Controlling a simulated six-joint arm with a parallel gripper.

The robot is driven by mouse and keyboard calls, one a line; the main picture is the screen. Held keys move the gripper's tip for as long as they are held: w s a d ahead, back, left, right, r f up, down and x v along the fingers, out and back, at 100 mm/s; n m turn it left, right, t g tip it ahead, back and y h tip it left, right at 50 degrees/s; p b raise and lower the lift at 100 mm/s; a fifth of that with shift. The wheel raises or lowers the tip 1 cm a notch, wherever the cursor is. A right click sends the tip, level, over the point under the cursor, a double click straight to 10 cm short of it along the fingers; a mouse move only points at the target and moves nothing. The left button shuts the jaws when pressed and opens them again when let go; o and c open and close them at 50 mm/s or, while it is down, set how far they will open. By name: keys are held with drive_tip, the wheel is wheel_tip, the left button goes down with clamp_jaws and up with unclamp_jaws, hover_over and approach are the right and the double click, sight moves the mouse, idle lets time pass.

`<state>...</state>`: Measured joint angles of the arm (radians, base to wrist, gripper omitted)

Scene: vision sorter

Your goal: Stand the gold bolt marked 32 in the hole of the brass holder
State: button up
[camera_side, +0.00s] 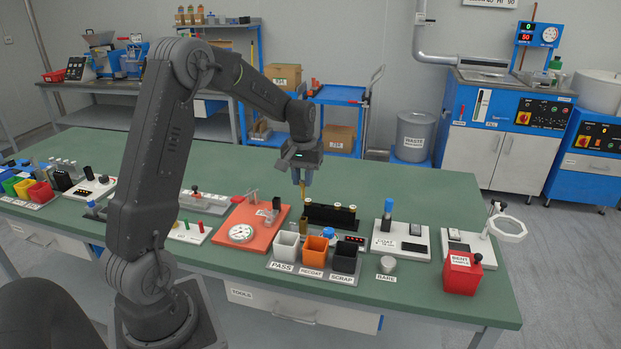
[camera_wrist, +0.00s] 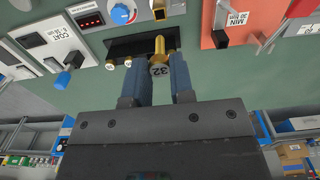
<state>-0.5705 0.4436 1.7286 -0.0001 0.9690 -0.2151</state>
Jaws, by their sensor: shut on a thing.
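My gripper (camera_side: 303,180) is shut on the gold bolt (camera_side: 303,192), which hangs upright beneath it. In the wrist view the bolt (camera_wrist: 160,62) sits between the blue fingertips (camera_wrist: 165,72); its pale head is marked 32 and its shank points away from my gripper. The brass holder (camera_side: 303,225) stands on the green bench, just left of the front of the black rack; a brass block, likely this holder, shows at the top of the wrist view (camera_wrist: 172,10). The bolt is apart from the holder and above it. I cannot make out the hole.
The black rack (camera_side: 330,216) holds other gold bolts with pale heads. Near it are the pass, recoat and scrap bins (camera_side: 286,247), a small display box (camera_side: 350,243), an orange plate with a dial (camera_side: 252,228) and a coat gauge (camera_side: 400,240). Bench behind the rack is clear.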

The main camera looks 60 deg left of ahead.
sight(303, 199)
drive_tip(key=shift+f, duration=2.85)
drive_tip(key=shift+f, duration=1.8)
drive_tip(key=o, duration=1.3)
drive_tip(key=shift+r, duration=0.1)
drive_tip(key=shift+r, duration=3.9)
